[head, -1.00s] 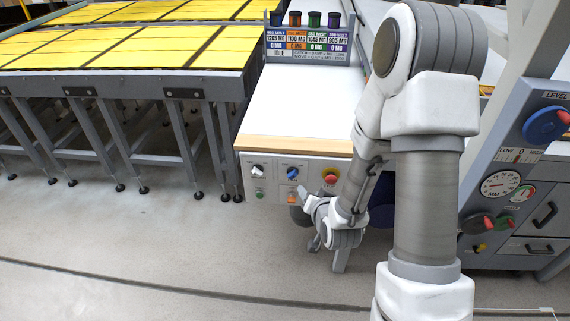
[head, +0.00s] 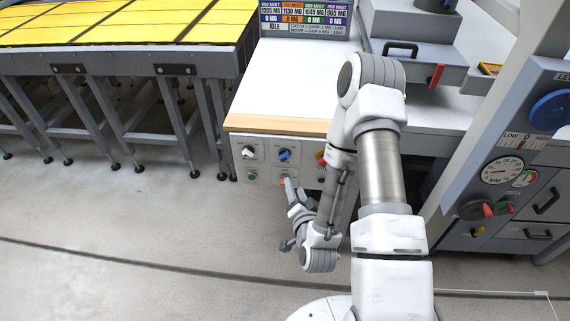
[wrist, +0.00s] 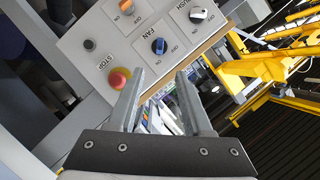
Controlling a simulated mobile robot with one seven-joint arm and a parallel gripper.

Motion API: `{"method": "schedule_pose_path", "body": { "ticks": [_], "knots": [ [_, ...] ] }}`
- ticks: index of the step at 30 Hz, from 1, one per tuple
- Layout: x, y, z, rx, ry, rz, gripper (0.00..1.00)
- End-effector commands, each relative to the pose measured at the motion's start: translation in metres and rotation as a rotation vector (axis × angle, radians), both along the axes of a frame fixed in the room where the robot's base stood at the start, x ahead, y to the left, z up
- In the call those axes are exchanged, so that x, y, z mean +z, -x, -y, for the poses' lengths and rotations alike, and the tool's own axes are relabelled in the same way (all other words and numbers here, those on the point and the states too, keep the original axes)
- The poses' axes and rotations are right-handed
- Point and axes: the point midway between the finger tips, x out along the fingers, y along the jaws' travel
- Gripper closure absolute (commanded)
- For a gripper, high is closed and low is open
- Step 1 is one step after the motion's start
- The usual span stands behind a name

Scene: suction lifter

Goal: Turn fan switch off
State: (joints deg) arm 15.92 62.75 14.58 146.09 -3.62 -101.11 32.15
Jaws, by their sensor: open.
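The fan switch is a blue knob (head: 284,155) on the pale control panel at the front of the white table. The wrist view shows the same knob (wrist: 158,46) by the word FAN, beyond my fingertips and roughly between them in the picture. My gripper (wrist: 162,78) is open and empty, with its two fingers apart. In the head view my gripper (head: 292,212) is low in front of the panel, below the knob and apart from it. Which way the knob's pointer is set is too small to tell surely.
A red stop button (wrist: 119,78) sits beside the fan knob, close to one finger in the picture. A white-and-black knob (wrist: 197,14) and an orange switch (wrist: 127,5) are also on the panel. A grey cabinet (head: 520,180) with dials stands at right.

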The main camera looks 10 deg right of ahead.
Motion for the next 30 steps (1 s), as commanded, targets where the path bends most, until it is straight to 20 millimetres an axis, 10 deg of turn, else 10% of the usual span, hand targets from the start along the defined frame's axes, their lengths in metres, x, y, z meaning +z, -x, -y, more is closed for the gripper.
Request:
{"method": "schedule_pose_path", "body": {
  "ticks": [20, 30],
  "knots": [
    [-0.016, -0.041, 0.002, -0.001, 0.002, 0.003, 0.50],
    [-0.029, -0.104, 0.003, -0.001, 0.000, 0.001, 0.50]
  ]
}}
